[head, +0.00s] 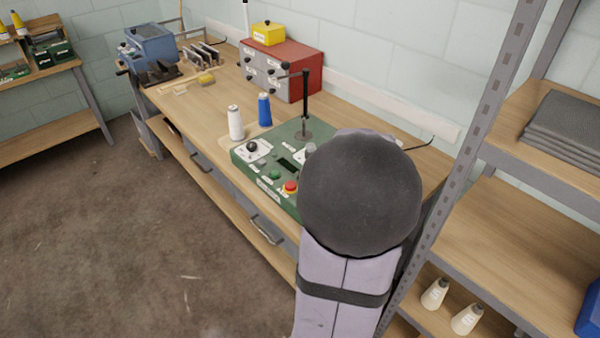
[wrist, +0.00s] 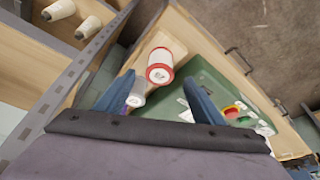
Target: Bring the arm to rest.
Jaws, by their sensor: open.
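My gripper (wrist: 158,78) is open in the wrist view, with its two blue fingers apart. A white spool with a red rim (wrist: 160,67) shows between and beyond the fingertips; I cannot tell its distance from them. A second pale spool (wrist: 136,97) is partly covered near the left finger. In the head view my own arm stands over the right part of the bench, and the gripper is hidden behind it. The green control panel (head: 243,156) sits on the workbench (head: 217,97), partly covered by my arm.
A black post (head: 305,100) rises from the panel. A red drawer cabinet (head: 300,62) is against the wall. A metal shelf upright (head: 465,140) is close right of my arm. The floor at left is clear.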

